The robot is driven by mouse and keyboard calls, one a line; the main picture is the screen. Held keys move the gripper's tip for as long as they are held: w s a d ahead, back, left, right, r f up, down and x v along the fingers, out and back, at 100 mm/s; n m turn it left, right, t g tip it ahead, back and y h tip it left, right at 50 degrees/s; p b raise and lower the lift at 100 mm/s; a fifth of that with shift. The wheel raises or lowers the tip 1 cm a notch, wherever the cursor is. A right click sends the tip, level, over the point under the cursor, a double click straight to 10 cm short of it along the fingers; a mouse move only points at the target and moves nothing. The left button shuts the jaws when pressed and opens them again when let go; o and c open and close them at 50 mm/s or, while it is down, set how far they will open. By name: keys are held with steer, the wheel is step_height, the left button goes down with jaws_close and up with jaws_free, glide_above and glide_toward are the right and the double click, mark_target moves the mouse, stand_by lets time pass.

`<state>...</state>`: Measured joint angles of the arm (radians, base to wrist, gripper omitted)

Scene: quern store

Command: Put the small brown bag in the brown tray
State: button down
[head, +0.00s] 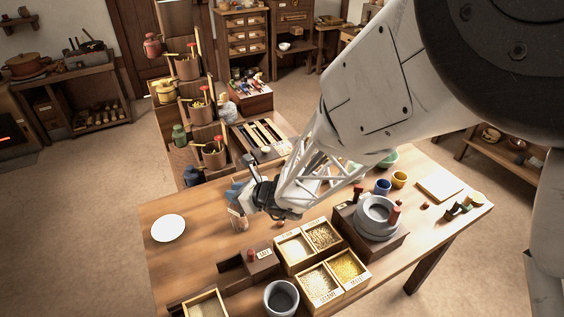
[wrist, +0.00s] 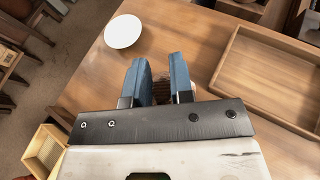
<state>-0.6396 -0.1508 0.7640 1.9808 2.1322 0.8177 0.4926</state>
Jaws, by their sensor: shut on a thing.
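My gripper (head: 236,191) is at the left part of the table, with its blue fingers also in the wrist view (wrist: 160,65). It is shut on a small dark brown thing, the small brown bag (wrist: 162,92), of which only a little shows between the fingers. Whether the bag touches the table I cannot tell. The brown tray (wrist: 226,72) is a wide, shallow wooden tray to the right of the fingers in the wrist view. The part of it that shows has a bare floor.
A white plate (head: 168,228) lies on the bare left part of the table; it also shows in the wrist view (wrist: 123,32). Boxes of grain (head: 322,284), a grey pot (head: 281,298) and a stone quern (head: 377,217) crowd the front and middle.

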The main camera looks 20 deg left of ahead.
steer(key=w+d+m+t, duration=0.2)
steer(key=w+d, duration=0.7)
steer(key=d, duration=0.1)
steer(key=shift+h, duration=0.3)
steer(key=shift+w+a+f, duration=0.1)
steer(key=shift+f, duration=1.15)
steer(key=shift+w+a+f, duration=0.1)
steer(key=shift+f, duration=1.15)
steer(key=w+a+f, duration=0.1)
steer(key=w+a, duration=0.8)
steer(key=w, duration=0.4)
steer(key=shift+f, duration=0.3)
steer(key=shift+w, duration=0.1)
steer(key=shift+f, duration=1.75)
